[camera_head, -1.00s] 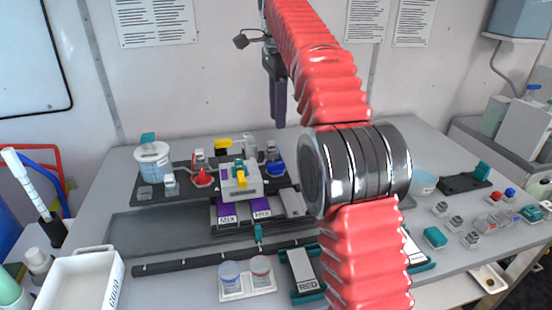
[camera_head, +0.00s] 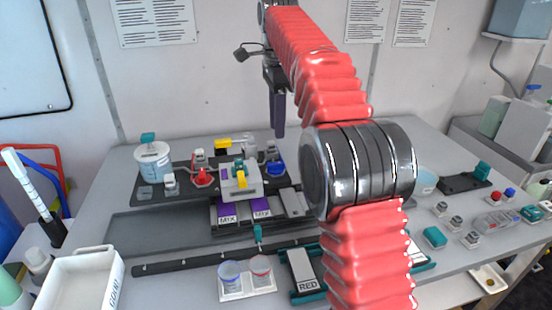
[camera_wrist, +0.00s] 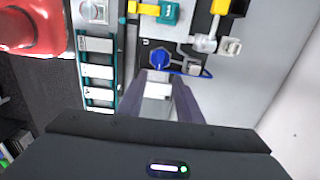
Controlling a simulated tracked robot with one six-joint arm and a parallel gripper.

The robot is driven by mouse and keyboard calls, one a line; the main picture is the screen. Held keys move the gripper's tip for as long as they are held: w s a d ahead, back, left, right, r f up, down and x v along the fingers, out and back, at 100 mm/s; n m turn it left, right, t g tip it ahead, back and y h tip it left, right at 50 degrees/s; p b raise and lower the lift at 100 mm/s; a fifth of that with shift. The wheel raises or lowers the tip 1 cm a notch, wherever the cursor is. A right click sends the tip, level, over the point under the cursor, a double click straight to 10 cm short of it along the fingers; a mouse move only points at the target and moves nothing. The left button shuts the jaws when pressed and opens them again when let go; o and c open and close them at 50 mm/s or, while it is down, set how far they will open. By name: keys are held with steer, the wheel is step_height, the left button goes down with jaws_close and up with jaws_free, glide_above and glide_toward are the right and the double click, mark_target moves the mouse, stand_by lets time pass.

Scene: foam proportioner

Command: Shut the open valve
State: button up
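A blue valve knob (camera_head: 276,168) sits at the right of the dark valve board (camera_head: 180,190). It also shows in the wrist view (camera_wrist: 160,58), just beyond my fingertips. A red valve knob (camera_head: 202,177) is to its left. A yellow handle (camera_head: 222,143) stands behind, and another yellow handle (camera_head: 240,181) is on the grey block in front. I cannot tell from these frames which valve is open. My gripper (camera_head: 277,134) points down above and behind the blue knob, apart from it.
A lidded clear tub (camera_head: 153,162) stands at the board's left end. Purple MIX labels (camera_head: 227,212) lie in front of the block. Two cups (camera_head: 245,272) stand near the front. A white tray (camera_head: 82,280) is at front left. Small blocks lie at right.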

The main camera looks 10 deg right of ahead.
mark_target(277, 163)
steer(key=shift+f, duration=5.6)
steer(key=shift+c, duration=0.4)
jaws_close()
steer(key=shift+a, duration=0.2)
steer(key=shift+d, duration=0.15)
